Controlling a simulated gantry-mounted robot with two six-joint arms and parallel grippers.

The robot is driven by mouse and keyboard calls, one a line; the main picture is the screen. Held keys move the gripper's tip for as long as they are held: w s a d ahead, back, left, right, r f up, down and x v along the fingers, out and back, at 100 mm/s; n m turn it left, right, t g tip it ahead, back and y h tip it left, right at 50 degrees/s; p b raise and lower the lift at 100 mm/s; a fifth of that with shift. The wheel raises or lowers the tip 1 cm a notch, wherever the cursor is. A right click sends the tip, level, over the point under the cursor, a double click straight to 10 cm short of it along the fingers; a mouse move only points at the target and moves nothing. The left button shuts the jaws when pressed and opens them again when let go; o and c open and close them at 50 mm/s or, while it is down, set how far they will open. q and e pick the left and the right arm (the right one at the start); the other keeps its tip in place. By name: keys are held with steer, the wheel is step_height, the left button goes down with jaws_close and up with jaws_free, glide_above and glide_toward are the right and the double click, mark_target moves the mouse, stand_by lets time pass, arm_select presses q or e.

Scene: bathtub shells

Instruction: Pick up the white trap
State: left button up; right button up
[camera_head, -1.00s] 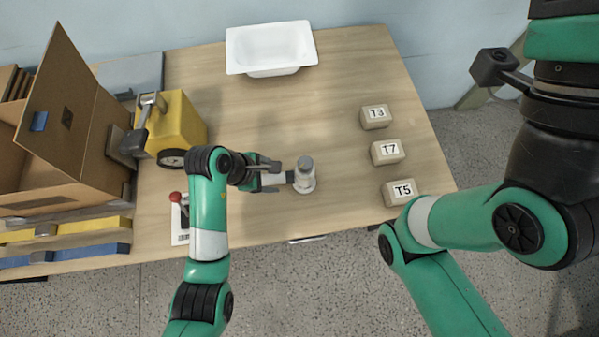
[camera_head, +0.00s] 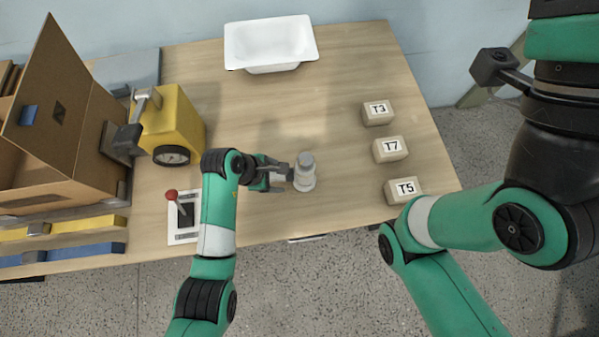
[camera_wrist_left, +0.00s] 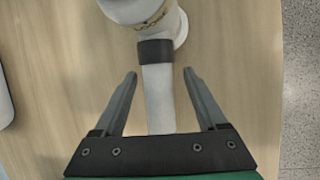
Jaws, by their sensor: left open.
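The white trap (camera_head: 305,180) stands upright on the wooden table, with a grey cap on top and a white side pipe pointing left. My left gripper (camera_head: 285,174) is just left of its body, around the side pipe. In the left wrist view the white pipe (camera_wrist_left: 159,98), with a dark collar, runs between the two fingers of my left gripper (camera_wrist_left: 160,75). The fingers are open, with a gap on both sides of the pipe. The trap's far end is cut off at the top of that view.
A white tub (camera_head: 270,45) lies at the back. Blocks T3 (camera_head: 378,113), T7 (camera_head: 390,149) and T5 (camera_head: 404,190) stand at the right. A yellow machine (camera_head: 174,122), a red-knobbed lever (camera_head: 172,196) and a cardboard box (camera_head: 60,185) are at the left. The table's middle is clear.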

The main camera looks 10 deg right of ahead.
mark_target(277, 177)
arm_select(q)
steer(key=shift+c, duration=0.2)
jaws_close()
stand_by(0.3)
steer(key=shift+r, duration=0.35)
step_height(277, 177, up, 3)
steer(key=shift+r+p, duration=0.1)
steer(key=shift+p, duration=0.65)
steer(key=s+r+p, duration=0.7)
steer(key=s+r, duration=0.2)
steer(key=s, duration=0.5)
steer(key=shift+d+r, duration=0.25)
